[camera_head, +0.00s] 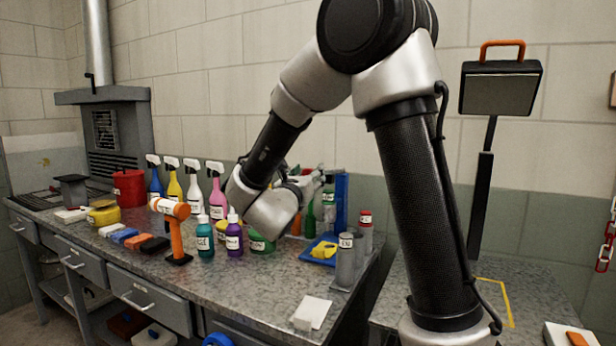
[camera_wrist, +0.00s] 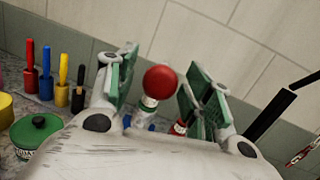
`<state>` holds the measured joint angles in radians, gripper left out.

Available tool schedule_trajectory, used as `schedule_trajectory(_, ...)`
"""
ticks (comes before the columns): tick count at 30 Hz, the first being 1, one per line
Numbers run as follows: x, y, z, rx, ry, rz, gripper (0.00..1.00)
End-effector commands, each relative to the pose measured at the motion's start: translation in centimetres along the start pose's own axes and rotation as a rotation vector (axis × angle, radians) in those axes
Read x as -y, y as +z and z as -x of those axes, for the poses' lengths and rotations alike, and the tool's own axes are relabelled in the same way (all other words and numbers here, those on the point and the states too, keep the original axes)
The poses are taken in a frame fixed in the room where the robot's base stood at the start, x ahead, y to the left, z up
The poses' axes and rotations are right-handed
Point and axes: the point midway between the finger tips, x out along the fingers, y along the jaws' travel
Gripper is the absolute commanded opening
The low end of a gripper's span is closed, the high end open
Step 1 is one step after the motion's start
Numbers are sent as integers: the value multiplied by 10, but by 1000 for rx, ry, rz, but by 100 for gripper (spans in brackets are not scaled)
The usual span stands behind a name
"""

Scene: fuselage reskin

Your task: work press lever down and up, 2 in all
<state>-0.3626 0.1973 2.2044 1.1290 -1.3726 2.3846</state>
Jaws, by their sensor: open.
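A red ball knob (camera_wrist: 159,82), which looks like the end of the press lever, shows in the wrist view between my gripper's (camera_wrist: 160,75) two green-padded fingers. The fingers are apart, with gaps on both sides of the knob. I cannot tell the knob's depth between them. In the head view a blue upright (camera_head: 341,202), which looks like the press, stands at the right end of the long bench. My gripper (camera_head: 313,180) is in front of and beside it, partly hidden by my wrist. The lever arm and its angle cannot be made out.
Grey labelled cylinders (camera_head: 345,262) stand close to the press. The bench front (camera_head: 235,290) is mostly clear.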

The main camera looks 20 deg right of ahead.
Motion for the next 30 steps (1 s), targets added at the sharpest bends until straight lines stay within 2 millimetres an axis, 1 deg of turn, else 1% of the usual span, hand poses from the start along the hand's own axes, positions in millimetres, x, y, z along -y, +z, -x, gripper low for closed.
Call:
schedule_trajectory(2,0,0,2,0,0,0,51)
schedule_trajectory(5,0,0,10,0,1,0,51)
schedule_trajectory(8,-1,0,28,1,4,0,51)
schedule_trajectory(15,-2,0,83,0,6,0,51)
schedule_trajectory(19,-1,0,105,1,4,0,51)
schedule_trajectory(21,-1,0,112,-1,3,0,51)
schedule_trajectory(24,0,0,119,0,1,0,51)
schedule_trajectory(30,0,0,120,0,0,0,51)
